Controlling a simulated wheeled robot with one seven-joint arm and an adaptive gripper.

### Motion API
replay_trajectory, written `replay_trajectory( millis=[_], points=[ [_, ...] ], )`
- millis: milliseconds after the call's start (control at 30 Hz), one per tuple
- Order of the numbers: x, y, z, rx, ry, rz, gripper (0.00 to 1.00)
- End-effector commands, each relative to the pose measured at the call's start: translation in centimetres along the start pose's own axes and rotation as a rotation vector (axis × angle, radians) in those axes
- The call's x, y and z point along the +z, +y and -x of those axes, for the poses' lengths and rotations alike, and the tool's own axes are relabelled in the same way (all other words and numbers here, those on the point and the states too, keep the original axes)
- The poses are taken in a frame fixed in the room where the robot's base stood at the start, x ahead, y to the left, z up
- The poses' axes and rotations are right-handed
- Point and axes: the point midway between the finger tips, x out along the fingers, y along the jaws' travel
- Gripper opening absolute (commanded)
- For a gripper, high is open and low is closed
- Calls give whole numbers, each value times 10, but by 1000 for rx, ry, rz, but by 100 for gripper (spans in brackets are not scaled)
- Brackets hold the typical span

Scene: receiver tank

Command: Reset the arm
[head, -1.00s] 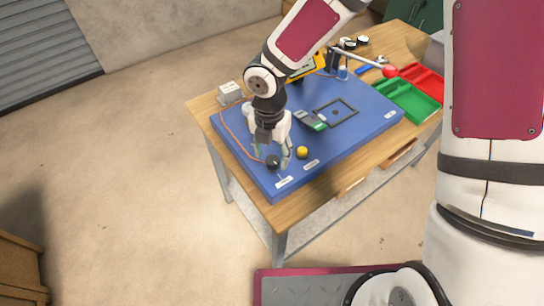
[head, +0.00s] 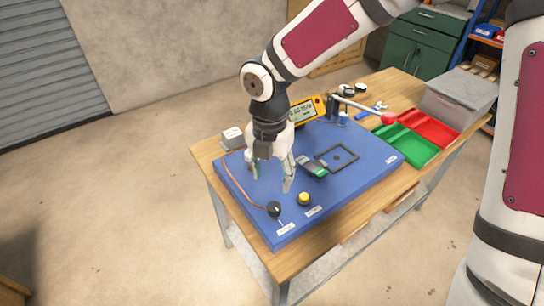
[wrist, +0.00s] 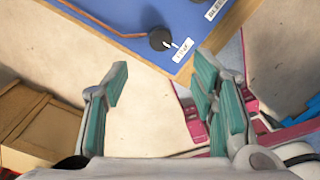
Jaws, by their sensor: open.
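My gripper (head: 271,178) is open and empty in the head view. It hangs with fingers down above the left part of the blue mat (head: 350,148). In the wrist view my gripper (wrist: 160,95) shows two teal-padded fingers spread wide with nothing between them. The black knob (head: 274,209) sits near the mat's front corner, apart from the fingers; it also shows at the top of the wrist view (wrist: 160,39). The yellow button (head: 304,198) is to the right of the knob.
A green and grey device (head: 311,165) and a black square frame (head: 337,158) lie on the mat. A yellow multimeter (head: 306,111), a red-tipped lever (head: 388,118), a green tray (head: 412,147), a red tray (head: 430,126) and a grey bin (head: 458,96) stand farther back. A white box (head: 232,137) is at left.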

Motion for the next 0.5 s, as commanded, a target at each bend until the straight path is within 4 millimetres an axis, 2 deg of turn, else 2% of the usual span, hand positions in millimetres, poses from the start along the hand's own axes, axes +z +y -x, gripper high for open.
replay_trajectory(
  millis=[167,267,367,500],
  points=[
    [0,-1,1,-2,-3,-7,52],
    [2,-9,7,-14,-22,-70,52],
    [7,-29,21,-34,-66,-224,52],
    [12,-69,52,-43,-153,-561,52]
  ],
)
